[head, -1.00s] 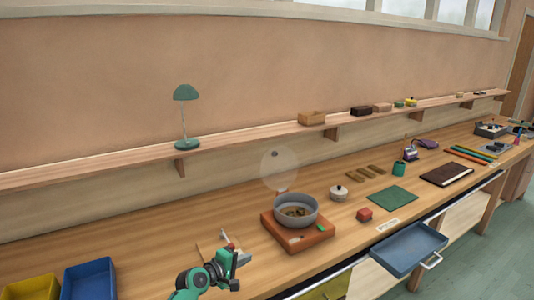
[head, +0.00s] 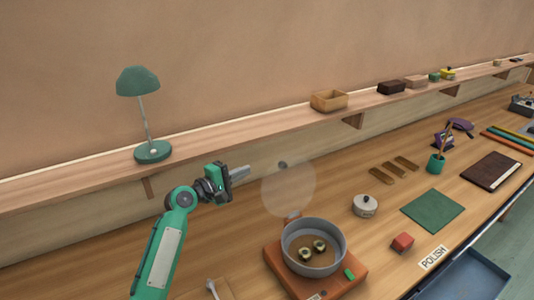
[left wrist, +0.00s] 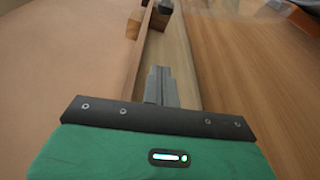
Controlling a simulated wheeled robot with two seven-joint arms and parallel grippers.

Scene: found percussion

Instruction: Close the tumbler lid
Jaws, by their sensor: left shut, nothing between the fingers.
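The tumbler is a round grey drum (head: 313,262) on an orange base (head: 355,285), with small dark and pale pieces inside. Its clear round lid (head: 290,192) stands open, tipped up at the back of the drum. A dark knob (head: 283,165) shows at the lid's upper edge. My left gripper (head: 244,173) is shut and empty, left of the lid and apart from it. Its closed fingers (left wrist: 160,85) also show in the left wrist view. My right gripper is out of view.
A wall shelf (head: 225,130) runs behind, carrying a green lamp (head: 152,150) and a wooden box (head: 328,100). Right of the tumbler are a white lidded pot (head: 365,206), a red block (head: 402,243) and a green mat (head: 434,210). The bench between tumbler and shelf looks clear.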

